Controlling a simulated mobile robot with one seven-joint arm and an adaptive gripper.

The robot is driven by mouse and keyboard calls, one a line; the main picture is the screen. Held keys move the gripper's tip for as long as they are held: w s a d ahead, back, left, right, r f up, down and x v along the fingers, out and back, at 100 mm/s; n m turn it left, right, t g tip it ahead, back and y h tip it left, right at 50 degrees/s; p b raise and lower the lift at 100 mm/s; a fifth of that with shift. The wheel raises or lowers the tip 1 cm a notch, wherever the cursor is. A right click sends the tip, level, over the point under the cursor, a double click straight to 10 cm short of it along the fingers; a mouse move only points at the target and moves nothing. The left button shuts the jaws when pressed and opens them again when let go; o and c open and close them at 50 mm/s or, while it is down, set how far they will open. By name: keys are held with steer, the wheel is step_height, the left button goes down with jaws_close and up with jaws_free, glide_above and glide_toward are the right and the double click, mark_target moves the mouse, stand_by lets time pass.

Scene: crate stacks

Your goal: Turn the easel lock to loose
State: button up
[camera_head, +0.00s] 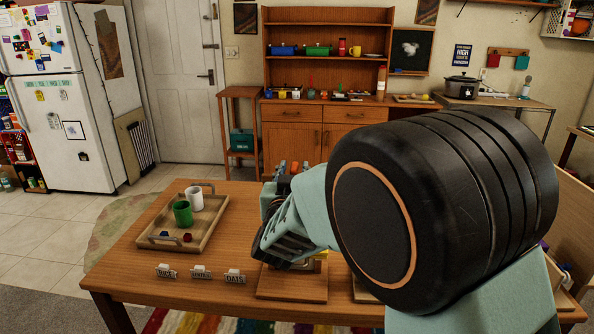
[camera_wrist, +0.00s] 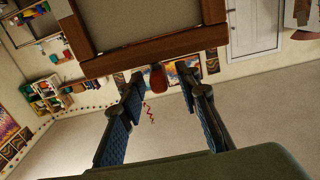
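In the wrist view a wooden frame with a grey panel (camera_wrist: 140,22) fills the top; it may be the easel. A reddish-brown knob (camera_wrist: 158,78), probably the easel lock, sticks out below the frame's lower bar. My gripper (camera_wrist: 163,88) is open, with one blue-padded finger on each side of the knob and a visible gap to both. I cannot tell how far beyond the fingertips the knob is, or its turn setting. In the head view my gripper (camera_head: 285,238) is above the wooden table, and my arm hides much of what is behind it.
On the table (camera_head: 125,270) a wooden tray (camera_head: 160,240) holds a green mug (camera_head: 183,213) and a white mug (camera_head: 195,199). Several small label stands (camera_head: 201,272) line the front. A wooden board (camera_head: 290,292) lies below my gripper. A hutch (camera_head: 290,138) stands behind.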

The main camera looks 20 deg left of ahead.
jaws_close()
